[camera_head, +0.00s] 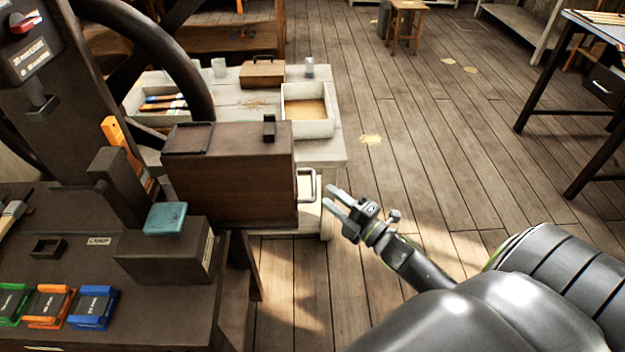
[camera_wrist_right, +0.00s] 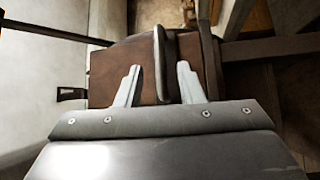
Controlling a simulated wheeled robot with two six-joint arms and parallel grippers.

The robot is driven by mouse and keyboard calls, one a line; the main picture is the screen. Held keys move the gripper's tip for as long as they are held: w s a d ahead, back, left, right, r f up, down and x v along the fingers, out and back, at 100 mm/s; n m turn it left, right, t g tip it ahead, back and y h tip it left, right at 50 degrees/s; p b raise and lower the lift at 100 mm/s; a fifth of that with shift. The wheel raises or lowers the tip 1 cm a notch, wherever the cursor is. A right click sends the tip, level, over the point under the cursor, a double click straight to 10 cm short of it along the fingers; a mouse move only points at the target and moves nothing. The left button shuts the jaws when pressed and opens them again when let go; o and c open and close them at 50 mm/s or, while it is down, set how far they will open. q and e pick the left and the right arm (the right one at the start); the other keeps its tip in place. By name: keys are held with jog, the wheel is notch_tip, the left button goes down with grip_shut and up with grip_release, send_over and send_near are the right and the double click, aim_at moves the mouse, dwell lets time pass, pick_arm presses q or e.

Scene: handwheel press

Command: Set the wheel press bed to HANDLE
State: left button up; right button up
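The handwheel press stands at the left, with the dark rim of its wheel (camera_head: 192,75) curving beside the column. A brown box (camera_head: 225,190) stands beside the press, with a metal handle (camera_head: 312,184) on its right face. A dark block (camera_head: 165,260) with a teal pad (camera_head: 165,218) sits at the press's base. My right gripper (camera_head: 329,197) is open, just right of the handle and apart from it. In the right wrist view the handle (camera_wrist_right: 160,62) appears between the two spread fingers. My left gripper is not in view. I cannot make out a HANDLE marking.
Green (camera_head: 12,303), orange (camera_head: 50,306) and blue (camera_head: 93,307) blocks sit on the dark bench at lower left. A pale table behind the box holds a tray (camera_head: 308,128) and a small brown case (camera_head: 262,74). The floor to the right is mostly clear.

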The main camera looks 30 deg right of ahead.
aim_at(313, 181)
jog(key=p+x, duration=0.1)
jog(key=x, duration=0.6)
jog(key=shift+c, duration=0.4)
grip_shut()
